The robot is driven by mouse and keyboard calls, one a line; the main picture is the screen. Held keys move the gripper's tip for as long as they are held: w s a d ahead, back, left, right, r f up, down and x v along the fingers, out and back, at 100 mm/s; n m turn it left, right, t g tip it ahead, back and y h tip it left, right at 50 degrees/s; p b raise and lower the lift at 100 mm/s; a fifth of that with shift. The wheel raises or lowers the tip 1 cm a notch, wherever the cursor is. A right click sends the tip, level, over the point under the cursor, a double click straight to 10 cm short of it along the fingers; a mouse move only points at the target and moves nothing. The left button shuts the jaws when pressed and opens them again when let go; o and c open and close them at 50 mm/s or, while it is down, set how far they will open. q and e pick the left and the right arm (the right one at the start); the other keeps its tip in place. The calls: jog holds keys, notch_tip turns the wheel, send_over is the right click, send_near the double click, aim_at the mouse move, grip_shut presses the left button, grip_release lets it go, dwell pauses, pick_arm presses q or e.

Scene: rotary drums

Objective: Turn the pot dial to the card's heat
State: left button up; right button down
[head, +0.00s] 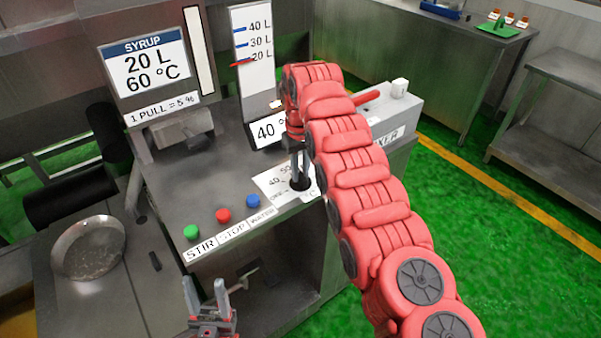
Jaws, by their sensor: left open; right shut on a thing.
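The card (146,68) reads SYRUP, 20 L, 60 °C and stands upright at the back left of the steel station. The pot dial is a black knob (301,184) on a white scale plate (271,185) near the station's front right. Marks for 40 and 50 show on the plate; my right arm hides part of it. My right gripper (300,170) points down and is shut on the knob. The knob's pointer is not clear. A display (267,130) behind it reads 40 °, its right part hidden. My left gripper (206,292) is open and empty, low in front of the station.
Green, red and blue buttons (223,215) line the front edge, labelled STIR, STOP and WATER. A level gauge (253,60) stands behind, its red marker near 20 L. A round pan (88,248) lies at left. A grey box (385,112) stands at right.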

aim_at(300, 174)
jog(key=m, duration=0.3)
jog(key=shift+m, duration=2)
jog(key=c, duration=0.8)
grip_release()
jog(key=shift+o, duration=0.2)
notch_tip(300, 174, up, 18)
jog(key=p, duration=1.6)
jog(key=shift+f+p, duration=0.25)
jog(key=shift+p, duration=0.15)
